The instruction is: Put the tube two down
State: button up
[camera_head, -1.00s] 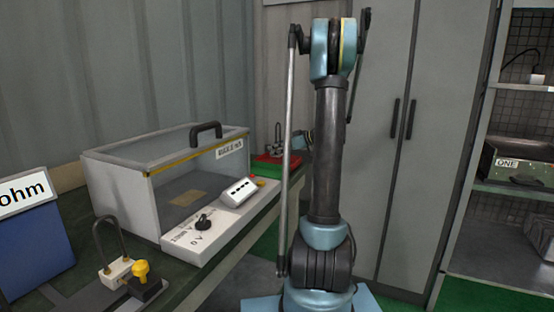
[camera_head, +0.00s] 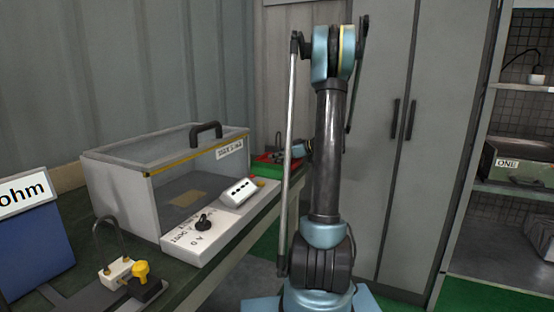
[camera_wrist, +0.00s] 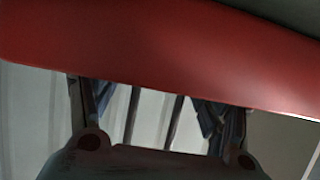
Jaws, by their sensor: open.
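My gripper (camera_wrist: 150,100) is open; in the wrist view its two blue-grey fingers are apart, their tips partly hidden behind a large red surface (camera_wrist: 150,50) close to the camera. Two dark upright bars (camera_wrist: 133,116) show between the fingers; I cannot tell whether they are tube legs or something behind. In the head view my wrist (camera_head: 300,148) is low beside the red base (camera_head: 262,158) at the bench's far end. A small dark and metal shape (camera_head: 279,150) shows there, too small to identify as tube two. A bent grey tube (camera_head: 108,228) stands upright in a white block at the near left.
A clear-fronted box (camera_head: 165,180) with a handle and control panel fills the middle of the bench. A blue "ohm" unit (camera_head: 35,245) stands at the left. Grey cabinet doors (camera_head: 385,130) are behind my arm. Shelves (camera_head: 515,190) are at the right.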

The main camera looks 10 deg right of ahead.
jog(key=v, duration=1.2)
